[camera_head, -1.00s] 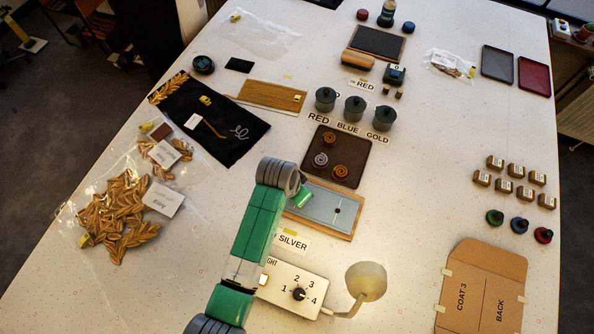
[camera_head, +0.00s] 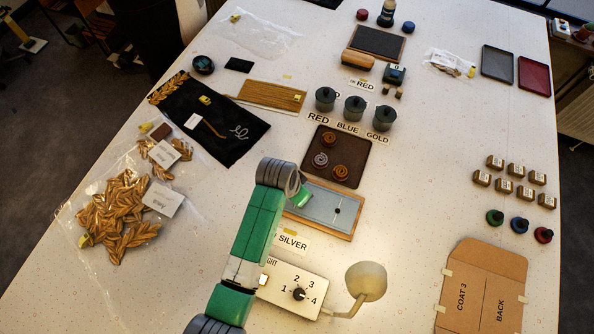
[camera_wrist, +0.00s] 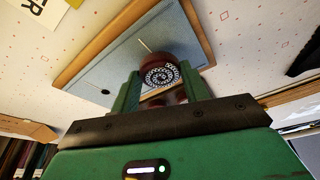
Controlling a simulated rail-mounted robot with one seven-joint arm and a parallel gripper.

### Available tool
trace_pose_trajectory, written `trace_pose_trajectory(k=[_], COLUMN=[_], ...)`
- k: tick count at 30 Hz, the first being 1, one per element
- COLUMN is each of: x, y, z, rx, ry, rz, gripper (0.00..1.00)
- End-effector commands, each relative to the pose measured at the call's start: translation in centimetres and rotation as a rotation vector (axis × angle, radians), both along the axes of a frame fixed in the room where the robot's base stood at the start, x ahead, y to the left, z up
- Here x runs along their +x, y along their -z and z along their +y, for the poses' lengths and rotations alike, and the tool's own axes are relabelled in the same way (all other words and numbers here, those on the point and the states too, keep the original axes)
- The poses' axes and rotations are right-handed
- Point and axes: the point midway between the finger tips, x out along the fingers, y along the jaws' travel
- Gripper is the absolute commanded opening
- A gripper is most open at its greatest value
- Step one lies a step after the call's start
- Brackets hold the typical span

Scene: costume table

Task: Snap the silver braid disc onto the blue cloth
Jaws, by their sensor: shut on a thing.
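The blue cloth (camera_head: 330,208) is a flat grey-blue panel in a wooden frame, beside the SILVER label. It also shows in the wrist view (camera_wrist: 112,68), with a short pale line and a dark spot on it. My gripper (camera_head: 303,199) is over the cloth's left end. In the wrist view my gripper (camera_wrist: 161,84) is shut on the silver braid disc (camera_wrist: 160,75), a dark red-brown round piece with a silver spiral on its face. The fingers hide its sides. I cannot tell whether it touches the cloth. The head view does not show the held disc clearly.
A dark tray (camera_head: 355,150) behind the cloth holds three spiral discs, two orange-brown and one paler. Grey pots (camera_head: 355,108) stand behind it. A dial box (camera_head: 292,289) and a lamp (camera_head: 366,281) stand in front. Table to the cloth's right is clear.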

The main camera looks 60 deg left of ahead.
Motion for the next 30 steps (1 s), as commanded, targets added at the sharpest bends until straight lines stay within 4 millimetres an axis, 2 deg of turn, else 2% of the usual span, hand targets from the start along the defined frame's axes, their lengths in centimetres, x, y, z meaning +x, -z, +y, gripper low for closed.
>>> trace_pose_trajectory(k=[29,30], x=[0.0,0.0], y=[1.1,1.1], z=[0.0,0.0], rx=[0.0,0.0], ry=[0.0,0.0], rz=[0.0,0.0], gripper=[0.25,0.47])
